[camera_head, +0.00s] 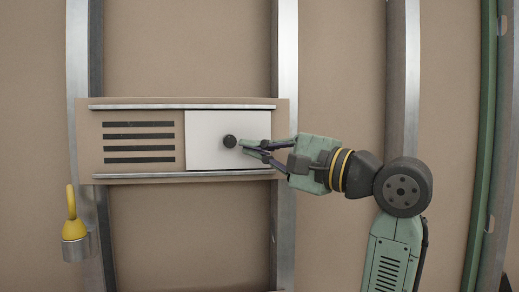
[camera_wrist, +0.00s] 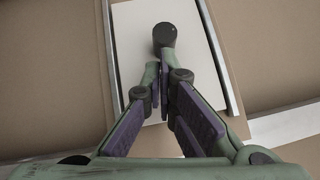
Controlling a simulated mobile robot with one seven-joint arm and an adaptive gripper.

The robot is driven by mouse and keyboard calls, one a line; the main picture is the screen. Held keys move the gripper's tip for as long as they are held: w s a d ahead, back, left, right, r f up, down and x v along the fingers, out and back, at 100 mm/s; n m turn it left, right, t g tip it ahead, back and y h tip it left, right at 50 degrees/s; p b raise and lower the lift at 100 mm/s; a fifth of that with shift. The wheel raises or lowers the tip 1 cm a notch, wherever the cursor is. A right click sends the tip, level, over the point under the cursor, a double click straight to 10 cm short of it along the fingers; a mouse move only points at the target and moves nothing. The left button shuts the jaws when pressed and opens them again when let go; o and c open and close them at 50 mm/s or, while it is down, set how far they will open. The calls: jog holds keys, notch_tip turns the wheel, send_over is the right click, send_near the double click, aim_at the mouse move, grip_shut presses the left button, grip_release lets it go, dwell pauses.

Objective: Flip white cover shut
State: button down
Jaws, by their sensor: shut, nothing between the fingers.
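The white cover (camera_head: 205,151) is a flat panel with a round black knob (camera_head: 229,141). It sits between two horizontal metal rails at the right part of a tan panel, and the slotted vent area at the left is uncovered. My gripper (camera_head: 243,146) is just right of the knob with its fingers together and nothing between them. In the wrist view, the white cover (camera_wrist: 192,50) lies ahead and the knob (camera_wrist: 164,36) stands just beyond the fingertips (camera_wrist: 162,62). I cannot tell whether the fingertips touch the knob.
The upper rail (camera_head: 180,106) and lower rail (camera_head: 150,177) border the cover. Dark slots (camera_head: 139,142) fill the left part of the panel. A yellow-handled item (camera_head: 72,215) stands in a metal cup at lower left. Vertical metal studs (camera_head: 287,60) line the wall.

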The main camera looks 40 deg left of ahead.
jog(key=s+a, duration=0.3)
jog(key=s, duration=0.1)
jog(key=s+a, duration=0.8)
jog(key=s, duration=0.1)
jog(key=shift+w, duration=0.1)
